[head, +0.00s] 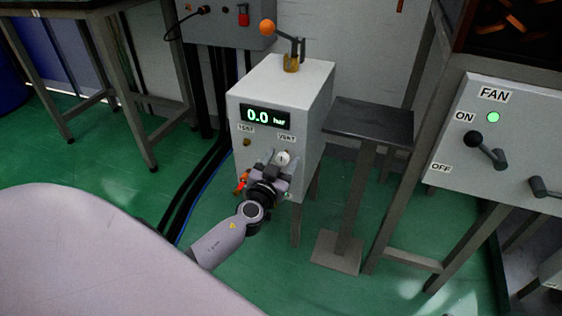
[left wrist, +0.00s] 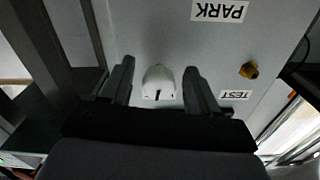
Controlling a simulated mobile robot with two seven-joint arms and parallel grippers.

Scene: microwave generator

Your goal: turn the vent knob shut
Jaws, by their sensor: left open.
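The vent knob (head: 283,157) is a small whitish knob on the front of a light grey box (head: 313,105), below the VENT label (head: 287,138). My left gripper (head: 279,162) is in front of this panel, open, with its fingers around the knob's position. In the left wrist view the knob (left wrist: 159,83) shows a dark mark and sits between the two spread fingers (left wrist: 158,88). A gap shows on each side of it, so the fingers look apart from it. The gripper hides the panel's lower part in the head view. My right gripper is not in view.
The box's display (head: 265,117) reads 0.0 bar. A brass test port (left wrist: 249,70) is beside the knob. An orange-ball lever (head: 268,28) stands on top. A dark stand (head: 370,118) is right of the box, and a fan panel (head: 497,150) is farther right.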

